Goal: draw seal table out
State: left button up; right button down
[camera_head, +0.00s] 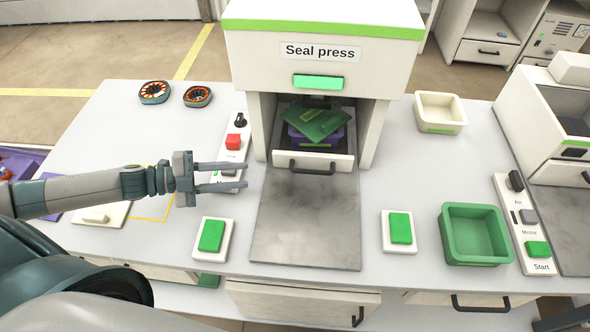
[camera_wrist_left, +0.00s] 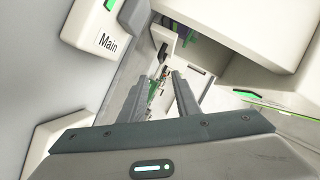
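The seal press (camera_head: 320,75) stands at the back middle of the bench. Its seal table, a drawer with a white front (camera_head: 330,161) and a dark bar handle (camera_head: 312,167), sits in the press opening. A purple holder (camera_head: 318,142) with a green board (camera_head: 316,123) lies tilted on it. My left gripper (camera_head: 244,176) is left of the drawer handle, over the switch panel, with its two fingers apart and nothing between them. In the left wrist view the fingers (camera_wrist_left: 170,95) also show apart. My right gripper is not in view.
A switch panel (camera_head: 231,157) with a red button (camera_head: 233,141) lies close under my left gripper. A grey plate (camera_head: 306,225) lies in front of the press. Green buttons (camera_head: 211,235) (camera_head: 400,228) flank it. A green tray (camera_head: 475,235) and cream tray (camera_head: 440,112) stand right.

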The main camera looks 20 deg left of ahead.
aim_at(296, 172)
pick_arm(q)
jog(key=p+x, duration=0.2)
jog(key=x, duration=0.5)
jog(key=p+x, duration=0.2)
jog(key=x, duration=0.5)
jog(key=shift+w+d+r, duration=0.1)
jog(key=shift+d+r, duration=0.05)
jog(key=shift+r, duration=0.05)
jog(key=shift+p+x, duration=0.35)
jog(key=shift+x, duration=0.45)
jog(key=shift+f, duration=0.1)
grip_shut()
